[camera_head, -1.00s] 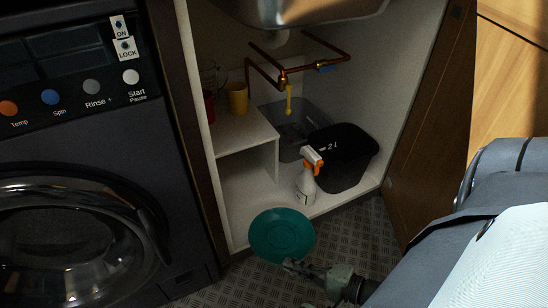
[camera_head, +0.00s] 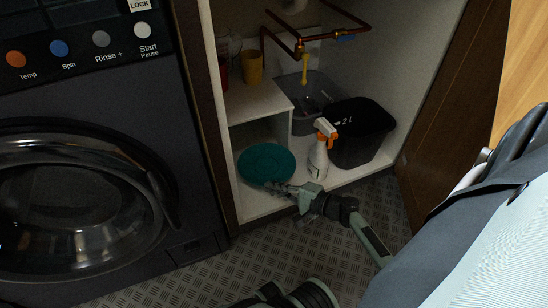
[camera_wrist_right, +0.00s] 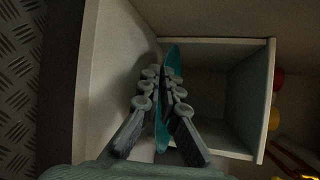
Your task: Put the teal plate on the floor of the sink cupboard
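The teal plate (camera_head: 266,163) is inside the sink cupboard (camera_head: 262,208), below its small shelf at the front left. My right gripper (camera_head: 279,188) is shut on the near rim of the plate. In the right wrist view the plate (camera_wrist_right: 171,70) shows edge-on between the two fingers of the right gripper (camera_wrist_right: 158,85). I cannot tell whether the plate touches the cupboard floor. A dark part of my own body shows at the bottom of the head view; my left gripper cannot be made out.
A white spray bottle (camera_head: 318,158) with an orange head stands right of the plate. A black bin (camera_head: 362,135) and a grey bin (camera_head: 305,122) stand behind it. A yellow cup (camera_head: 252,68) is on the shelf (camera_head: 258,104). The open door (camera_head: 447,100) is at right.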

